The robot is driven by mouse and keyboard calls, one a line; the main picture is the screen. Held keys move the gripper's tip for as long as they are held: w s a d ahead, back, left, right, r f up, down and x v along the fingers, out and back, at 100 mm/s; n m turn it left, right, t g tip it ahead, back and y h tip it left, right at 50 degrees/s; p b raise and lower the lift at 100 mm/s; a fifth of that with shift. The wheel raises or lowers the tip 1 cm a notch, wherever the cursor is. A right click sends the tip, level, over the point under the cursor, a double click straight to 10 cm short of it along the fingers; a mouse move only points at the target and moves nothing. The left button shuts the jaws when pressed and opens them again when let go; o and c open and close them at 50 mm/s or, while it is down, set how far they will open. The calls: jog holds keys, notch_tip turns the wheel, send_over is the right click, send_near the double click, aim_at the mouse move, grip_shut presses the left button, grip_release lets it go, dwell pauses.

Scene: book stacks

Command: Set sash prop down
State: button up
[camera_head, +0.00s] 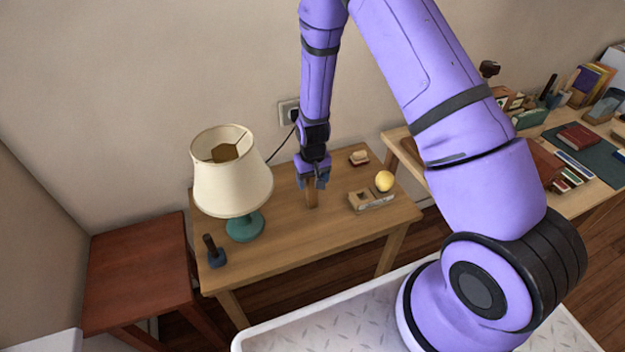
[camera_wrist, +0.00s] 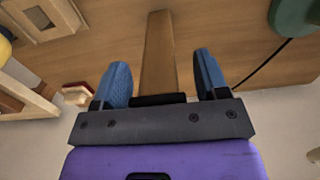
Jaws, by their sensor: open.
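The sash prop, a plain wooden bar (camera_head: 311,196), stands roughly upright on the small wooden table (camera_head: 285,238), below my gripper. My gripper (camera_head: 315,182) points down at the bar's upper end. In the wrist view the bar (camera_wrist: 159,48) lies between the two blue fingers of my gripper (camera_wrist: 160,78). A gap shows on each side of it, so the fingers are open around it and not gripping. The bar's top end is hidden by the gripper body in the head view.
A cream lamp with teal base (camera_head: 244,227) and a dark stamp-like object (camera_head: 215,253) stand left. A wooden box-like piece (camera_head: 368,201), a yellow ball (camera_head: 384,181) and a small block (camera_head: 359,157) are right. The table's front middle is clear.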

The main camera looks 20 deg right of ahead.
notch_tip(320, 180, up, 12)
jog(key=shift+r, duration=0.1)
dwell(0.4)
jog(key=s+d+r+t, duration=0.1)
jog(key=s+r, duration=0.3)
jog(key=r, duration=0.8)
jog(key=s+d+r+t, duration=0.2)
jog(key=s+r, duration=0.3)
jog(key=r, duration=0.6)
jog(key=s+d+r+t, duration=0.1)
jog(key=s+r, duration=0.5)
jog(key=s, duration=0.3)
jog(key=s+d+r+t, duration=0.1)
jog(key=s+r, duration=0.4)
jog(key=s, duration=0.5)
jog(key=shift+d+r, duration=0.4)
jog(key=shift+s, duration=0.4)
jog(key=shift+c, duration=0.3)
